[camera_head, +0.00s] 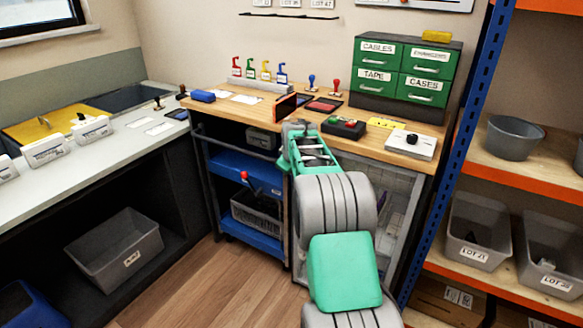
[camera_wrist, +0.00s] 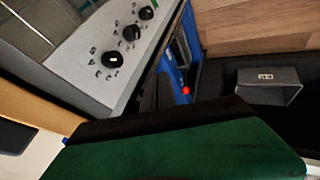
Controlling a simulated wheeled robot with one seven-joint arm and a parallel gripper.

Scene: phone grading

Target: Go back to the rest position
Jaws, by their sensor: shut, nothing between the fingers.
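My arm reaches up from the bottom of the head view to the front edge of the wooden workbench (camera_head: 222,107). My gripper (camera_head: 296,128) is at its far end, by that edge, small and partly hidden by my own arm. It is shut and holds nothing. A dark, orange-edged upright panel (camera_head: 286,107) stands just behind and left of it; I cannot tell whether they touch. In the wrist view a dark green surface fills the bottom, and no fingertips can be made out.
Green drawers (camera_head: 376,76) stand on the bench's back right. A white device (camera_head: 411,145) is at its right front. Orange-and-blue shelving (camera_head: 460,120) bounds the right, a grey counter (camera_head: 80,160) the left. A knobbed grey panel (camera_wrist: 100,55) is close in the wrist view. Wooden floor (camera_head: 190,285) is clear.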

